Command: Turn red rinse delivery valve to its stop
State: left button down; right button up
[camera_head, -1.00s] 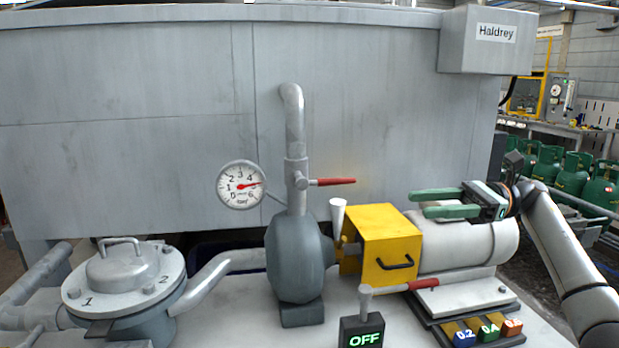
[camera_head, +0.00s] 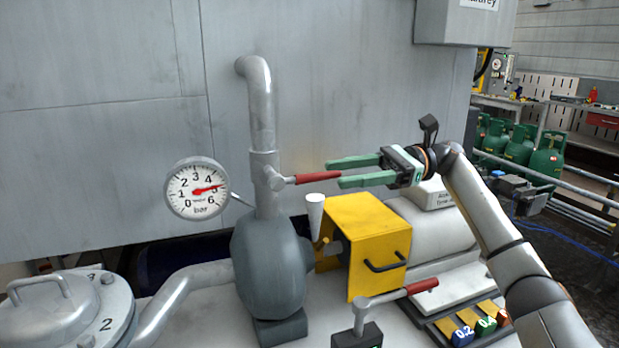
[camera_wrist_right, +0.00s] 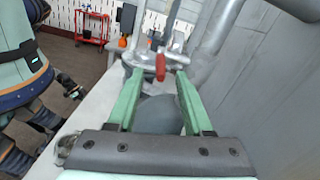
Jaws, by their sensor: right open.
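A valve with a red lever (camera_head: 312,178) sits on the upright grey pipe above the pump. Its lever points right and lies about level. My right gripper (camera_head: 336,174) is open, its green fingers pointing left, with the lever's tip at the mouth between the fingertips. The right wrist view shows the red lever end (camera_wrist_right: 160,67) between and slightly beyond the two fingertips (camera_wrist_right: 158,76); no grip on it shows. My left gripper is in neither view.
A pressure gauge (camera_head: 196,188) hangs left of the pipe, needle near 5. Below are the grey pump (camera_head: 268,265), a white funnel (camera_head: 315,212), a yellow guard (camera_head: 365,230) and a second red lever (camera_head: 422,286). The grey tank wall (camera_head: 330,80) stands close behind.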

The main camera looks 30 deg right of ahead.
aim_at(310, 177)
jog(key=x, duration=0.6)
jog(key=shift+a, duration=0.35)
grip_shut()
dwell(1.1)
